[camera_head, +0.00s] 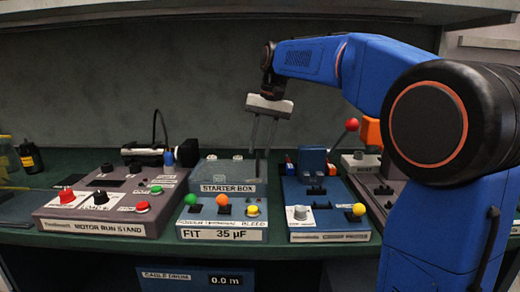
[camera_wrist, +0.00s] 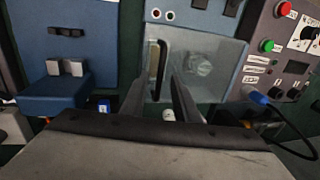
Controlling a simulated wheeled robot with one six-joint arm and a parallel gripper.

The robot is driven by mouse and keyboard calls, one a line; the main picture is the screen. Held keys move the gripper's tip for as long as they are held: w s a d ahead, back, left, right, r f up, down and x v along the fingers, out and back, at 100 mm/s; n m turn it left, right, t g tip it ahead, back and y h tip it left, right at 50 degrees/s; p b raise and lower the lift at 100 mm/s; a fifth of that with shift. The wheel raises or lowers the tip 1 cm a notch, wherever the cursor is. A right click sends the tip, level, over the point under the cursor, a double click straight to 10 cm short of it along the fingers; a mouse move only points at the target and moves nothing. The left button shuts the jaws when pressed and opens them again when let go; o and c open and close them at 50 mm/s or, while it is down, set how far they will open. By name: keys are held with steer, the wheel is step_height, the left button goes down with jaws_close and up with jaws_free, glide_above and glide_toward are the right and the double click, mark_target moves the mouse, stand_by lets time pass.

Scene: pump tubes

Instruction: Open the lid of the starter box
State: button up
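The starter box (camera_head: 222,206) is a blue-grey box in the middle of the bench, with a STARTER BOX label on the front edge of its upper part. Its see-through lid (camera_head: 220,171) appears to lie down over the back part; the lid also shows in the wrist view (camera_wrist: 205,68). My gripper (camera_head: 261,153) points down at the lid's right side, with its two fingers apart. In the wrist view the fingers (camera_wrist: 158,82) stand on either side of a dark upright strip with a pale edge (camera_wrist: 154,66) at the lid's side. I cannot tell whether they touch it.
The motor run stand (camera_head: 95,228) is to the left, with red and green buttons. A blue unit (camera_head: 316,236) with a yellow knob stands close on the right. A red-knobbed lever (camera_head: 351,125) rises behind it. A shelf overhangs the back.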

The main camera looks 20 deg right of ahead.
steer(key=shift+a+f, duration=0.1)
steer(key=shift+f, duration=0.5)
jaws_close()
steer(key=shift+r, duration=0.2)
